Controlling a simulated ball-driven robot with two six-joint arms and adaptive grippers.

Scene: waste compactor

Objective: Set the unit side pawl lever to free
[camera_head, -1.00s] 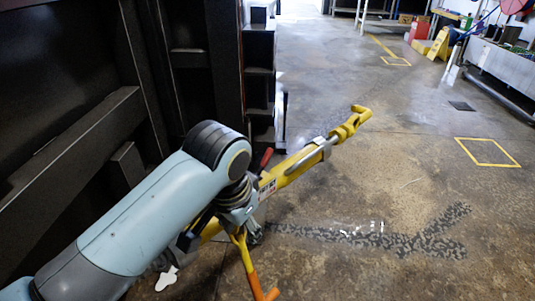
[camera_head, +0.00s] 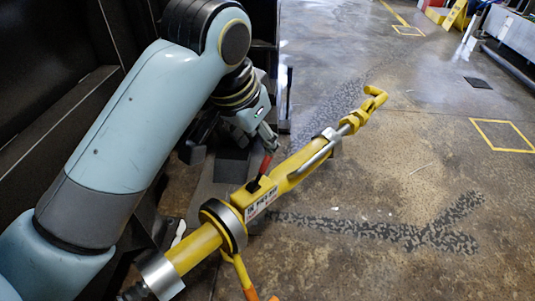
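The yellow ratchet unit (camera_head: 300,168) runs diagonally across the view, with a hook at its upper right end and a label on its body. A small lever with a red grip (camera_head: 265,165), which I take to be the pawl lever, stands up from the side of the unit, tilted up and to the right. My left gripper (camera_head: 268,141) is at the lever's top end, its fingers pointing down to it. The fingers overlap the tip of the red grip; I cannot tell whether they are closed on it. My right gripper is not in view.
A yellow handle with an orange end (camera_head: 246,280) hangs below the unit's collar. Dark steel walls (camera_head: 50,120) stand close on the left. The concrete floor (camera_head: 400,180) to the right is open, with a yellow marked square (camera_head: 503,135).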

